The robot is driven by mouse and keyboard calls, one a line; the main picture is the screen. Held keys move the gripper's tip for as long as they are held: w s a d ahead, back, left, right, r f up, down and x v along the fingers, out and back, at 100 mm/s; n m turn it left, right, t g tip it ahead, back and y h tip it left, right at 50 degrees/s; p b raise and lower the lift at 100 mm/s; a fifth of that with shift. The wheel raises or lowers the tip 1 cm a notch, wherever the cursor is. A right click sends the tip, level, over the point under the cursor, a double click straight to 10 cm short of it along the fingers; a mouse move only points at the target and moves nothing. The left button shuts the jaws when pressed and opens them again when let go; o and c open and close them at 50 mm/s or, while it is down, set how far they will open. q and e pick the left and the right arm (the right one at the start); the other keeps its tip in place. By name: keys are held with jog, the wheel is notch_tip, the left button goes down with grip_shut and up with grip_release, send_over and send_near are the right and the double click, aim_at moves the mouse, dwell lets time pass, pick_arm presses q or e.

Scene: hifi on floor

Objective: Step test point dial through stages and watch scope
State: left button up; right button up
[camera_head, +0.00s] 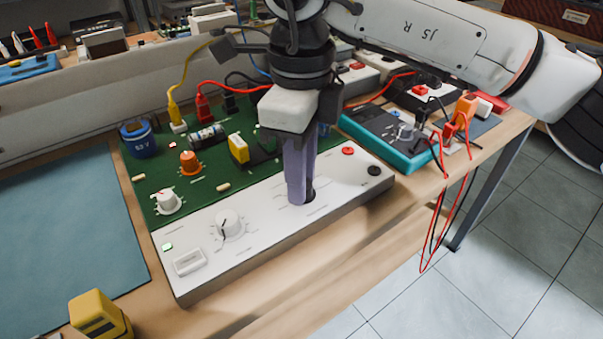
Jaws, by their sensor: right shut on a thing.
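My right gripper (303,196) comes down from the top onto the white front panel (270,228) of the green circuit board unit. Its purple fingers are shut around a dark knob, taken to be the test point dial, on the right half of the panel. The fingers hide most of the dial, so its pointer setting cannot be read. A white pointer knob (230,224) stands on the panel's left half, free of the gripper. A small green light (167,246) glows at the panel's left end. No scope screen can be made out. My left gripper is not in view.
The green board (215,180) carries a blue capacitor (139,139), an orange knob (190,162) and plugged leads. A teal meter (385,137) with hanging red and black leads stands right. A blue mat (65,235) and yellow block (98,312) are left. The table's front edge is close.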

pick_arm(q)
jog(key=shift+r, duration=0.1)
pick_arm(e)
jog(key=shift+m, duration=0.9)
jog(key=shift+r, duration=0.1)
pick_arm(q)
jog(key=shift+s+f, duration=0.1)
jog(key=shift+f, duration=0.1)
pick_arm(e)
jog(key=o, duration=1.1)
pick_arm(q)
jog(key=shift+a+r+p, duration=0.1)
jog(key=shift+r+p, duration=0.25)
jog(key=shift+p, duration=0.4)
pick_arm(e)
notch_tip(320, 180, up, 10)
jog(key=shift+r, duration=0.15)
